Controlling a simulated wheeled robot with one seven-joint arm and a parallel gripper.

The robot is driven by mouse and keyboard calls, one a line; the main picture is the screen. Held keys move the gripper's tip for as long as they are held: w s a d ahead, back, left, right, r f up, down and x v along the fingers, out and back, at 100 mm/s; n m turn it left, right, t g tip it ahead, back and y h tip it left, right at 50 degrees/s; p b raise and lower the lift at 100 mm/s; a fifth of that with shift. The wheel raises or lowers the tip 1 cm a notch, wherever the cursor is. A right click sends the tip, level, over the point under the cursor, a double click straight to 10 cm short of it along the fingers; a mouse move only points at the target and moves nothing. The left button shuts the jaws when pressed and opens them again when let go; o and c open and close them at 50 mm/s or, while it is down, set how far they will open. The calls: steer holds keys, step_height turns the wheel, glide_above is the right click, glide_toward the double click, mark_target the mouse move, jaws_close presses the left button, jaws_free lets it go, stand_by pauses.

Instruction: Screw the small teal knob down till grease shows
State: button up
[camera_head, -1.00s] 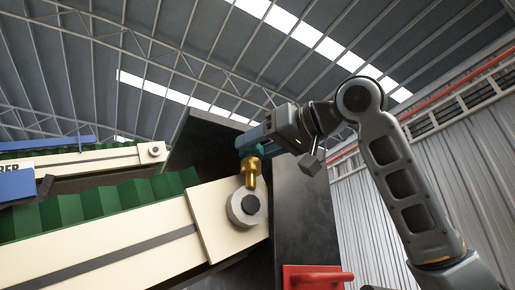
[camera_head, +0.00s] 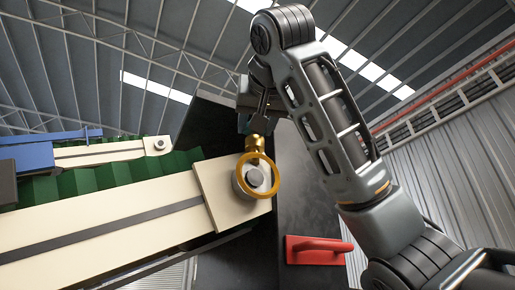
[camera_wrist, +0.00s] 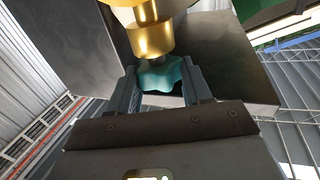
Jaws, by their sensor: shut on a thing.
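The small teal knob (camera_wrist: 165,76) sits between the two fingers of my gripper (camera_wrist: 161,90) in the wrist view, and the fingers are shut on it. Just beyond it is the brass fitting (camera_wrist: 152,38), in line with the knob. In the head view my gripper (camera_head: 256,122) is above the brass fitting (camera_head: 255,146), at the end of the cream conveyor beam. The knob is mostly hidden there by my gripper. An amber ring (camera_head: 277,183) shows around the grey roller hub (camera_head: 240,185) below the fitting.
My arm fills the right-middle.

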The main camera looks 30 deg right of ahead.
steer(key=shift+a+m+g+h, duration=0.1)
steer(key=shift+m+g+h, duration=0.2)
steer(key=shift+m+h, duration=0.3)
steer(key=o, duration=0.8)
